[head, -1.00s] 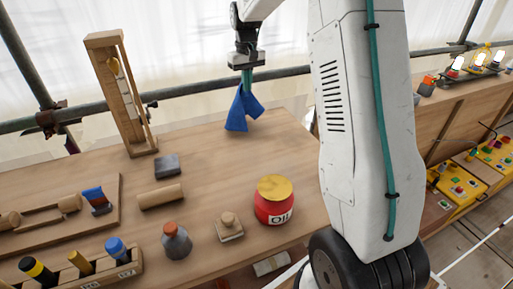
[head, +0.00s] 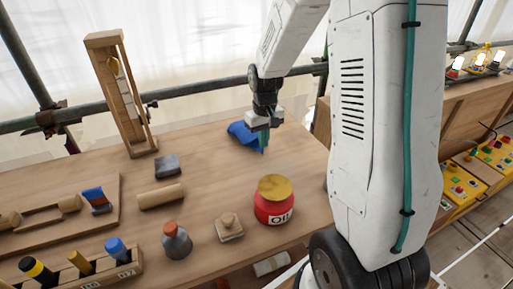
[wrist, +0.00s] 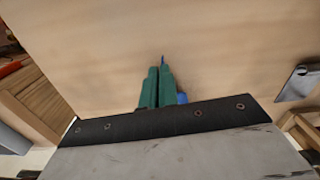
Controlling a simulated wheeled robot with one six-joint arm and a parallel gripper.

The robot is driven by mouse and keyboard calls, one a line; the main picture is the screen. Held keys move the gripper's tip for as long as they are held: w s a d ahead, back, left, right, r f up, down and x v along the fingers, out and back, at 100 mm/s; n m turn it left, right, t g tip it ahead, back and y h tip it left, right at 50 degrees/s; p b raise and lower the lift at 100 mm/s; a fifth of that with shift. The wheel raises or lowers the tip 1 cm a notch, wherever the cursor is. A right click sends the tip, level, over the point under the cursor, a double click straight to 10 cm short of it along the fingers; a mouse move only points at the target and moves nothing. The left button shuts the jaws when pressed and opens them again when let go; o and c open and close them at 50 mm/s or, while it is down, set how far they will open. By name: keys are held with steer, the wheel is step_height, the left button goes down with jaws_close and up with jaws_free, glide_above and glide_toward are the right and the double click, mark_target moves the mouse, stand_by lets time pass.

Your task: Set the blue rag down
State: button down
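The blue rag (head: 243,132) is at the far right part of the workbench, behind and left of my gripper. It looks folded over and lies low at the bench top, with one corner hanging below the fingertips. My gripper (head: 263,140) points down over it, with its green fingers close together on the rag's near edge. In the wrist view, the fingers (wrist: 157,75) are nearly together, with a thin sliver of blue at their tips and more of the rag (wrist: 182,98) beside them. The fingers hide most of the rag there.
A red oil pot (head: 275,203) with a yellow lid stands nearer on the bench (head: 215,165). A wooden stand (head: 125,95), a grey block (head: 167,165), a wooden roller (head: 161,196) and a grey bottle (head: 176,241) are to the left. Clear bench lies around the rag.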

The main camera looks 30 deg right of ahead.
steer(key=s+f, duration=0.2)
steer(key=s+a+f, duration=0.1)
steer(key=s+f, duration=0.1)
steer(key=s, duration=0.1)
steer(key=shift+s+a+f, duration=0.15)
steer(key=shift+f, duration=0.2)
steer(key=c, duration=1.2)
jaws_free()
